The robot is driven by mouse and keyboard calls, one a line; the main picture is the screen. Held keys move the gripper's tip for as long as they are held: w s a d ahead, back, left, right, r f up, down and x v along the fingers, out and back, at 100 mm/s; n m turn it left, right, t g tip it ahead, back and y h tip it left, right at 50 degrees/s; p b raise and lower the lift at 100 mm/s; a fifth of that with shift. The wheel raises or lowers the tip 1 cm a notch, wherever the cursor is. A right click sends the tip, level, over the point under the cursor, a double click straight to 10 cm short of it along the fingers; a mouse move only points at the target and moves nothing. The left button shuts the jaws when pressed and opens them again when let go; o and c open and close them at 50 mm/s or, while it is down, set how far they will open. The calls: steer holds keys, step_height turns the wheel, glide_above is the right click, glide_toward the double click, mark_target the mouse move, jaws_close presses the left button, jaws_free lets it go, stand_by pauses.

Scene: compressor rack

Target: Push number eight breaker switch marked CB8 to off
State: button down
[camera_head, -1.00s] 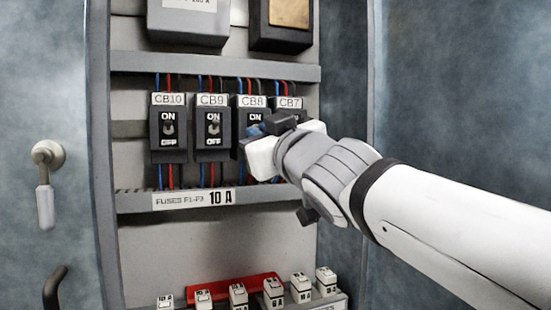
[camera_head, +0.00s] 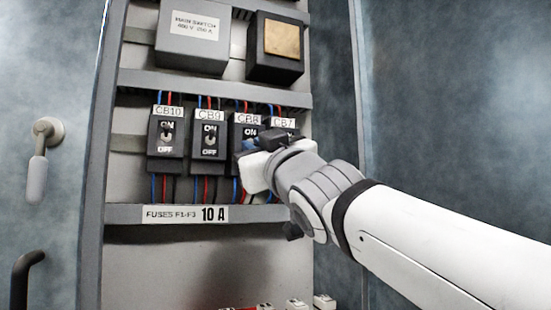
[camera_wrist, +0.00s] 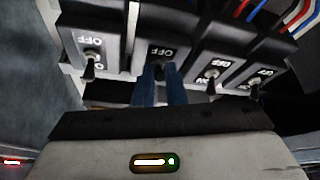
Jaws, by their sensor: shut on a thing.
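The CB8 breaker (camera_head: 248,118) is a black block with a white label, third from the left in its row in the head view. My gripper (camera_head: 248,150) is in front of its lower part and hides its toggle and OFF mark. In the wrist view, the blue fingers (camera_wrist: 156,85) are close together at the CB8 breaker (camera_wrist: 162,52), below its OFF mark. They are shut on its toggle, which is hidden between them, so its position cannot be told.
The CB9 breaker (camera_head: 209,141) and CB10 breaker (camera_head: 166,138) stand to the left. The CB7 breaker (camera_head: 283,124) is close on the right, partly behind my gripper. A grey main switch box (camera_head: 193,40) is above. A fuse label rail (camera_head: 185,214) runs below.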

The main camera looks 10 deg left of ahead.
steer(key=c, duration=1.5)
jaws_free()
steer(key=shift+d, duration=0.1)
steer(key=v, duration=0.7)
steer(key=shift+s+d+f, duration=0.15)
steer(key=shift+s+d, duration=0.1)
steer(key=shift+d, duration=0.05)
